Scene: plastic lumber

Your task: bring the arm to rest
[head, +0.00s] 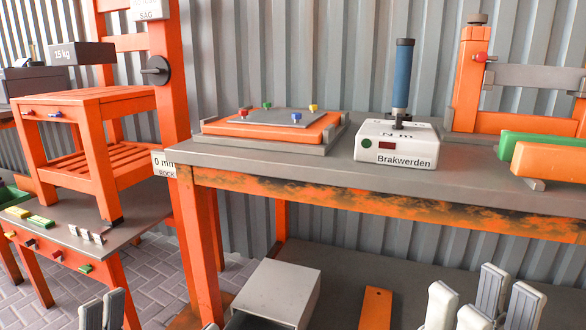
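My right gripper (482,303) shows at the bottom right, in front of the workbench's lower level. Its pale fingers with grey pads stand apart, with nothing seen between them. My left gripper (160,316) is cut off by the bottom edge at the left. Most of both arms is out of the picture.
The workbench (262,166) carries an orange plate fixture (235,132), a white box labelled Brakwerden (372,143), and green and orange planks (548,160). A grey box (277,292) and an orange board (376,308) lie below. An orange stand (88,142) is at left.

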